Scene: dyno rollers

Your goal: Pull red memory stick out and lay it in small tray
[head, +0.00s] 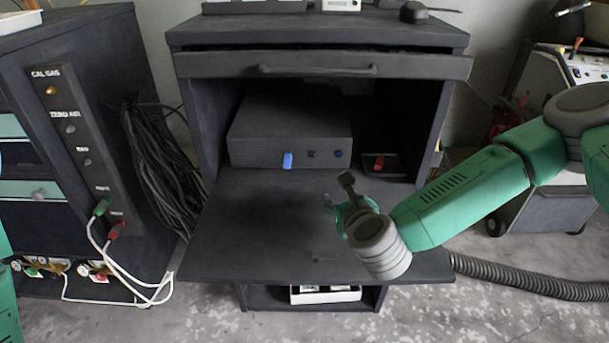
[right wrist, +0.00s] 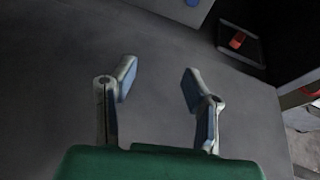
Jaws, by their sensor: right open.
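The red memory stick (head: 379,163) lies in the small dark tray (head: 396,171) on the right of the cabinet shelf. The right wrist view also shows the red stick (right wrist: 237,40) inside the tray (right wrist: 244,59) at the upper right. A blue stick (head: 287,160) protrudes from the front of the dark box, left of two small knobs or ports. My right gripper (head: 338,194) is open and empty above the shelf, in front of the tray and apart from it. Its two spread fingers (right wrist: 158,79) show bare shelf between them. My left gripper is not in view.
The dark box (head: 290,128) stands inside the cabinet under a raised panel with a handle (head: 318,69). The pull-out shelf (head: 260,225) is mostly clear. A panel with cables (head: 105,190) stands left. A cart (head: 545,205) and a ribbed hose (head: 530,284) are right.

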